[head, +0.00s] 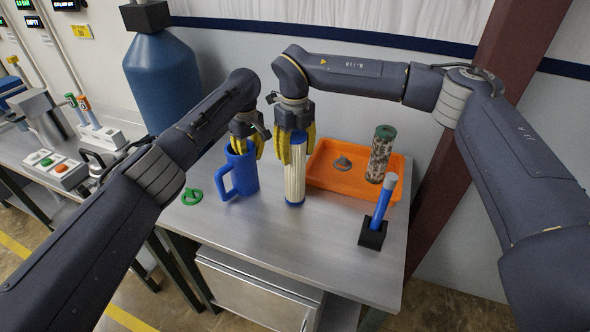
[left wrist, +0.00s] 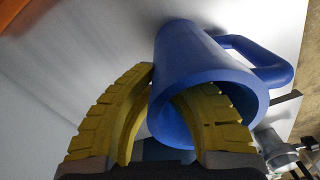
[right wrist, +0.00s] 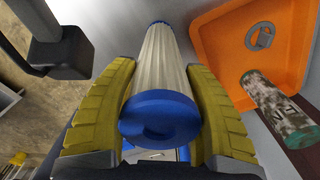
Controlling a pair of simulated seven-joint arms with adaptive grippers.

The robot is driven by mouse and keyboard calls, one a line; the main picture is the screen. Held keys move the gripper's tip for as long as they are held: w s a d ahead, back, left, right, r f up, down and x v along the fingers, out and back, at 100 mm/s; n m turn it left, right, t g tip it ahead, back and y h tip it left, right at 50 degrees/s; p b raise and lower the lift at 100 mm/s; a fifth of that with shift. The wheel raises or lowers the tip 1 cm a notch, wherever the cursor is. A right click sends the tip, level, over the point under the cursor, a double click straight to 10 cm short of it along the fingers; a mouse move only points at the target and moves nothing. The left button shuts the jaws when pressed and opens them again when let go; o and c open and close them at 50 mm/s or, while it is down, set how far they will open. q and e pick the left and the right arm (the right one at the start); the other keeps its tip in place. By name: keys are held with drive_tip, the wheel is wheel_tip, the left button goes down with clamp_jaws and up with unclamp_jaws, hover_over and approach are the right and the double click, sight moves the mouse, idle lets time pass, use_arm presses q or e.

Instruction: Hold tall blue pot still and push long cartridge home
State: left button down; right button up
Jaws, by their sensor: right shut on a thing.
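The tall blue pot (head: 243,177) stands upright on the metal table, its handle toward the lower left. My left gripper (head: 244,154) is over its mouth. In the left wrist view one yellow finger is outside the blue pot (left wrist: 183,52) and the other reaches into its mouth, with the wall between; the fingers are spread. The long cartridge (head: 295,180), white and pleated with blue end caps, is upright right of the pot. My right gripper (head: 297,155) is shut on its upper part; the cartridge also shows in the right wrist view (right wrist: 160,60). Whether its bottom touches the table is unclear.
An orange tray (head: 335,178) behind right holds a grey piece (head: 342,163) and a mottled, green-capped cylinder (head: 381,155). A blue stick (head: 382,205) stands in a black holder (head: 373,235) at front right. A green ring-like part (head: 191,197) lies left of the pot. The front middle is clear.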

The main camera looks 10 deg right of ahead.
sight(294, 133)
drive_tip(key=c, duration=0.4)
wheel_tip(294, 133, up, 10)
drive_tip(key=shift+c, duration=0.2)
idle(0.4)
